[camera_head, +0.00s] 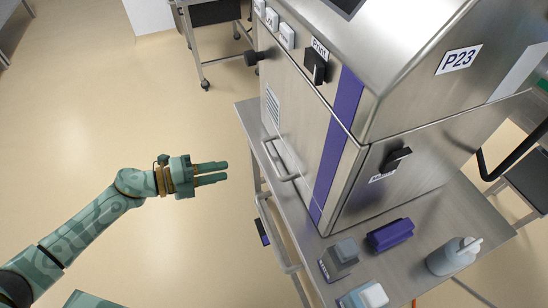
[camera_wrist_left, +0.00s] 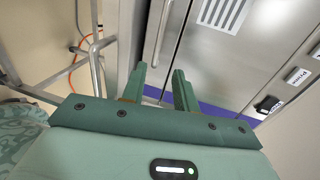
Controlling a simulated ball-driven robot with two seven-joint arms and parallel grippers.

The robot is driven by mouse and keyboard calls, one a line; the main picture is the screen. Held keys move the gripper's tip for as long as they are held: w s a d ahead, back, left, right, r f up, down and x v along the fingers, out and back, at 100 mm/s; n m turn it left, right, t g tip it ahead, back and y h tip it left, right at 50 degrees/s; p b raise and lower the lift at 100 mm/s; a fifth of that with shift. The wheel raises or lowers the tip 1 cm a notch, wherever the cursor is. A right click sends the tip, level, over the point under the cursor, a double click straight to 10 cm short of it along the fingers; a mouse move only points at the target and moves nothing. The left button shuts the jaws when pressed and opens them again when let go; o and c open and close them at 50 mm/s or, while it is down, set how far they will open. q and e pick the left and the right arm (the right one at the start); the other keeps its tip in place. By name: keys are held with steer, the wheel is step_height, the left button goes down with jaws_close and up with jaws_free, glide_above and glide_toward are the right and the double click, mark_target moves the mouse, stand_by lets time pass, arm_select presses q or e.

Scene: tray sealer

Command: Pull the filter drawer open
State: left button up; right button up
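The steel machine's front (camera_head: 308,135) has a slotted vent (camera_head: 272,106) and a bar handle (camera_head: 274,158). I see no label telling which part is the filter drawer; the front panel sits flush. In the left wrist view the bar handle (camera_wrist_left: 162,28) runs up beyond the fingers, near the vent (camera_wrist_left: 222,13). My left gripper (camera_head: 226,173) is open and empty, left of the handle in the head view and apart from it. Its fingers (camera_wrist_left: 159,76) point toward the machine front in the wrist view. My right gripper is not in view.
The machine stands on a steel table (camera_head: 432,210) with a purple block (camera_head: 390,235), grey block (camera_head: 344,252), light-blue block (camera_head: 366,296) and grey container (camera_head: 452,256). A lower rail (camera_head: 272,230) sits at the table's left side. Floor around my left arm is clear.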

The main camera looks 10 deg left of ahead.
mark_target(271, 160)
arm_select(q)
steer(key=b+x, duration=0.2)
steer(key=x, duration=1.1)
steer(key=shift+w+d+f+b, duration=0.2)
steer(key=shift+w+f+b, duration=0.05)
steer(key=shift+w+b, duration=0.05)
steer(key=shift+w+d+f, duration=0.1)
steer(key=shift+w+d, duration=0.3)
steer(key=shift+d, duration=0.2)
jaws_close()
